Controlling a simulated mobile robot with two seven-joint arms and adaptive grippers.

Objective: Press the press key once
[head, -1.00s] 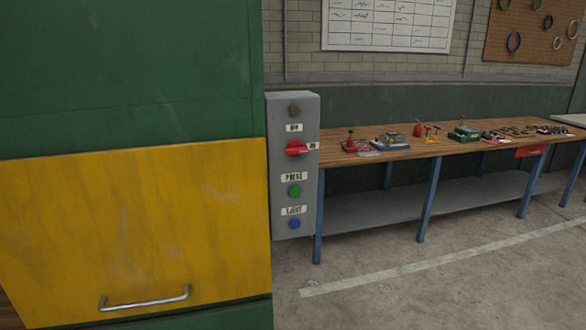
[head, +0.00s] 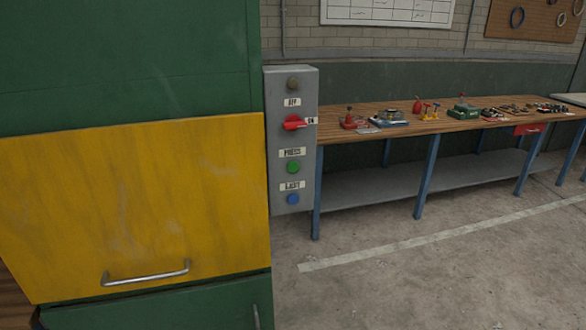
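The grey control box (head: 273,160) is mounted at the right side of the green machine. Its green round button (head: 293,167) sits just under a label reading PRESS (head: 292,152). Above that label is a red switch (head: 294,123) with a small ON label beside it. A blue button (head: 292,199) sits below the green one, under a label that is hard to read. A dark round knob or lamp (head: 293,83) is at the top of the box. Neither of my grippers shows in the head view.
The green machine (head: 130,60) with a yellow door (head: 130,210) and metal handle (head: 147,273) fills the left. A wooden workbench (head: 400,134) with several tools runs along the back wall at right. The concrete floor (head: 420,280) in front of the bench is clear.

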